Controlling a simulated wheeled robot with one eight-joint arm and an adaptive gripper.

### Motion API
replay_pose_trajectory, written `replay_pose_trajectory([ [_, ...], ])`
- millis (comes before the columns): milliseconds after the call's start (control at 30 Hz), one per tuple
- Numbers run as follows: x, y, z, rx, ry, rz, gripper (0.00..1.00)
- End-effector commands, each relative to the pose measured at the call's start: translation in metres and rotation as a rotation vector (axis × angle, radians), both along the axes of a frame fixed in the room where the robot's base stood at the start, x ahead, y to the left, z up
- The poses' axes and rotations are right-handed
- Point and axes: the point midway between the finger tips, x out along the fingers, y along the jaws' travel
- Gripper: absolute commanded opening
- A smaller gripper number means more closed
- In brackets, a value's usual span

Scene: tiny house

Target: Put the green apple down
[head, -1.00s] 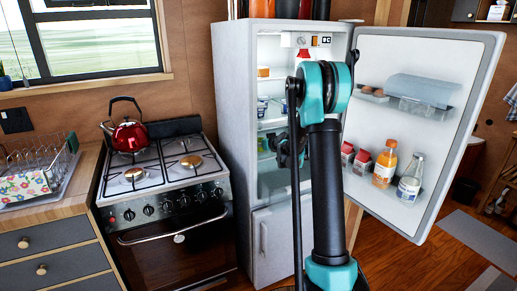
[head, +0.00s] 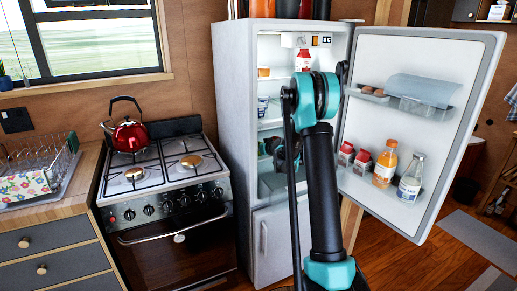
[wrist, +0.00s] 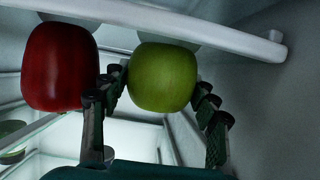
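The green apple (wrist: 162,77) is between the two fingers of my gripper (wrist: 161,82) in the wrist view. The fingertips appear to touch it on both sides. A red apple (wrist: 60,68) is close by on the left, outside the fingers. Dark patches like shadows lie above both apples in the picture, by a pale surface; I cannot tell whether the green apple rests on it. In the head view my gripper reaches into the open fridge (head: 232,130), largely hidden by my arm, and the apples cannot be made out.
The fridge door (head: 440,130) stands open at right, with an orange bottle (head: 385,165), a clear bottle (head: 410,182) and cartons. A white bar (wrist: 200,30) crosses the wrist view near the apples. The stove (head: 165,180) with a red kettle (head: 130,135) is left.

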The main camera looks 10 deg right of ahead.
Motion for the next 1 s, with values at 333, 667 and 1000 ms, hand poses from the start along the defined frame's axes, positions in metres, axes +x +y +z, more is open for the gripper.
replay_pose_trajectory([
  [333,0.0,0.0,0.002,0.0,0.0,0.0,0.66],
  [667,-0.041,-0.015,0.021,0.0,0.0,-0.002,0.66],
  [1000,-0.093,-0.031,0.043,0.001,0.0,0.0,0.66],
])
